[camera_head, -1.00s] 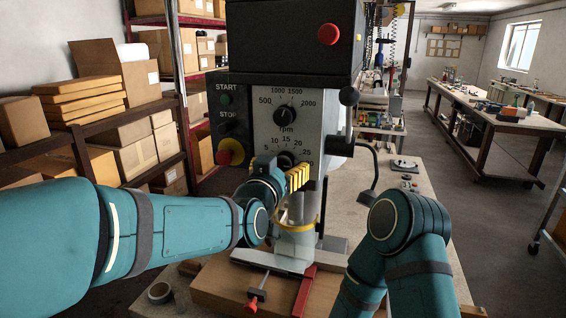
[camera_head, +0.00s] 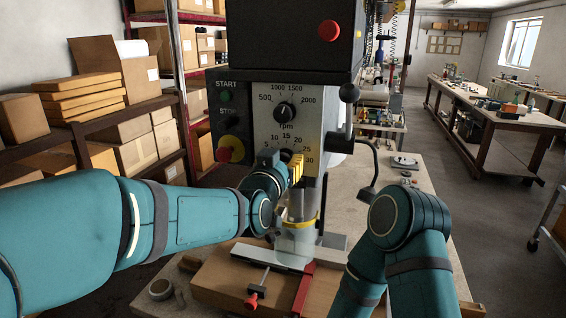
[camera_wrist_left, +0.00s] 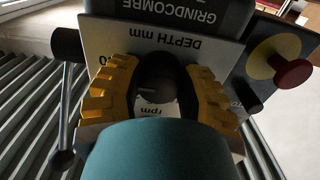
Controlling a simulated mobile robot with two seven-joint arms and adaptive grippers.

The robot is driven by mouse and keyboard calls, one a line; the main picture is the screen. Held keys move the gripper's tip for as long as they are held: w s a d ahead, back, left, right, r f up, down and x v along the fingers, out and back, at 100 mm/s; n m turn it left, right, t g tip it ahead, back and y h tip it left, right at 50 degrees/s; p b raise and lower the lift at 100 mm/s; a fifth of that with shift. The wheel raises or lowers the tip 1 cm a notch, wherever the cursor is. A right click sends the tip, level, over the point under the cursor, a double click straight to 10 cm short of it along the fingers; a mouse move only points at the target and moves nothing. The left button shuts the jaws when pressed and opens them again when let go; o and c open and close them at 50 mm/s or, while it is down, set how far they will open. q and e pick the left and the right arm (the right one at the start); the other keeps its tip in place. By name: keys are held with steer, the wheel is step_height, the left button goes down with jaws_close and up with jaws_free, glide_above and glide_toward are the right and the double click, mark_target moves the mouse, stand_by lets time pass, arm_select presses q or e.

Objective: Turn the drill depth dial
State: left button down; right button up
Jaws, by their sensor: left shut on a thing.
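The drill press front panel (camera_head: 300,128) faces me, with a speed dial (camera_head: 284,111) above and the depth scale below it. The depth dial is mostly hidden behind my left gripper (camera_head: 294,168) in the head view. In the left wrist view, the dark round depth dial (camera_wrist_left: 156,80) sits between the two yellow fingers of my left gripper (camera_wrist_left: 160,92), under the words "DEPTH mm". The fingers are shut on it from both sides. The dial's pointer cannot be made out. My right gripper is out of view; only part of that arm shows.
Left of the dials are the start button (camera_head: 225,97) and a red stop knob on yellow (camera_head: 230,150). A lever with a black ball (camera_head: 349,93) is on the right side. Shelves with boxes (camera_head: 130,130) stand left.

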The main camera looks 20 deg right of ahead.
arm_select(q)
steer(key=n+b, duration=0.4)
steer(key=shift+f+n+b, duration=0.15)
steer(key=shift+n+b, duration=0.15)
steer(key=shift+b, duration=0.1)
steer(key=n+b, duration=0.3)
steer(key=n, duration=0.1)
steer(key=shift+n, duration=0.3)
steer(key=n+b, duration=0.1)
steer(key=n, duration=0.2)
steer(key=shift+n+b, duration=0.3)
steer(key=n+b, duration=0.1)
steer(key=n, duration=0.3)
steer(key=shift+d+b, duration=0.1)
steer(key=shift+b, duration=0.3)
steer(key=n, duration=0.2)
steer(key=n+b, duration=0.1)
steer(key=n, duration=0.1)
steer(key=n+b, duration=0.1)
steer(key=n, duration=0.1)
steer(key=shift+r+n, duration=0.25)
steer(key=shift+n, duration=0.15)
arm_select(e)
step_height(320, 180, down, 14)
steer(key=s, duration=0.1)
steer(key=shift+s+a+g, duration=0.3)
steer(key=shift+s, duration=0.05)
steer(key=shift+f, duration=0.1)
